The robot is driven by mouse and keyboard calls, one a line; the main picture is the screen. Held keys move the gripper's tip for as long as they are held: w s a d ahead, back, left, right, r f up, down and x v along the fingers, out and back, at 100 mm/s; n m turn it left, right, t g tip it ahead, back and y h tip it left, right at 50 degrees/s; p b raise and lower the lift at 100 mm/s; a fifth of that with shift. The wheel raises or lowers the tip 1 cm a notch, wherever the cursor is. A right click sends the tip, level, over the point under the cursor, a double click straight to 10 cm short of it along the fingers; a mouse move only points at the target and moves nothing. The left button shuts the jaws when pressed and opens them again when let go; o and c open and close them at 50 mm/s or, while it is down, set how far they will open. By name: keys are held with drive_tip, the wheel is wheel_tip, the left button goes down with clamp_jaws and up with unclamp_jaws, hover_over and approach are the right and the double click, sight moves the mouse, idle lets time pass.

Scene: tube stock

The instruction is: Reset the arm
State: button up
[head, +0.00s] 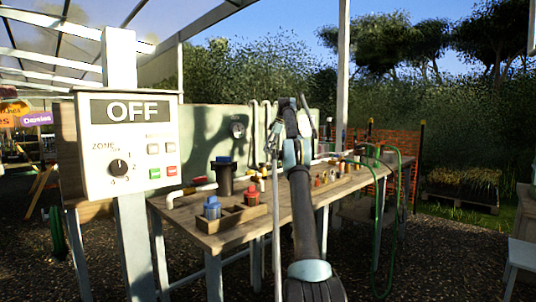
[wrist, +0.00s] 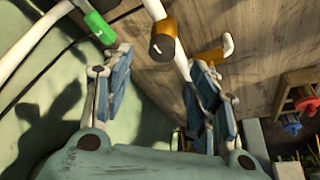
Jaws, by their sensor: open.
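My gripper (head: 290,115) is raised over the workbench in the head view, at the end of my extended arm. In the wrist view my gripper (wrist: 158,92) has its two blue-grey fingers spread apart, with nothing held between them. Beyond the fingertips, a white pipe with a brown fitting (wrist: 162,42) lies near the bench top, apart from the fingers. A green fitting (wrist: 98,28) on another white pipe is near the left finger.
The wooden bench (head: 240,236) carries a dark cylinder with a blue top (head: 224,178), a blue-topped fitting (head: 212,207) and pipe parts. A control box reading OFF (head: 128,145) stands at left. A green hose (head: 375,230) hangs at the right end.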

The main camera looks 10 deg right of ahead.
drive_tip(key=s+a+r+m+h, duration=0.1)
drive_tip(key=s+r+m, duration=0.1)
drive_tip(key=s+r, duration=0.35)
drive_tip(key=s+a+r+m, duration=0.2)
drive_tip(key=s+m, duration=0.1)
drive_tip(key=s, duration=0.5)
drive_tip(key=s+a+f+m+t+h, duration=0.1)
drive_tip(key=s+f+m, duration=0.1)
drive_tip(key=s, duration=0.9)
drive_tip(key=s+f+m, duration=0.2)
drive_tip(key=s, duration=0.9)
drive_tip(key=s+f+m+t+h, duration=0.1)
drive_tip(key=s+f+m, duration=0.7)
drive_tip(key=s+f, duration=2.5)
drive_tip(key=s+h, duration=0.1)
drive_tip(key=s, duration=0.3)
drive_tip(key=shift+d+f, duration=0.2)
drive_tip(key=shift+f, duration=0.2)
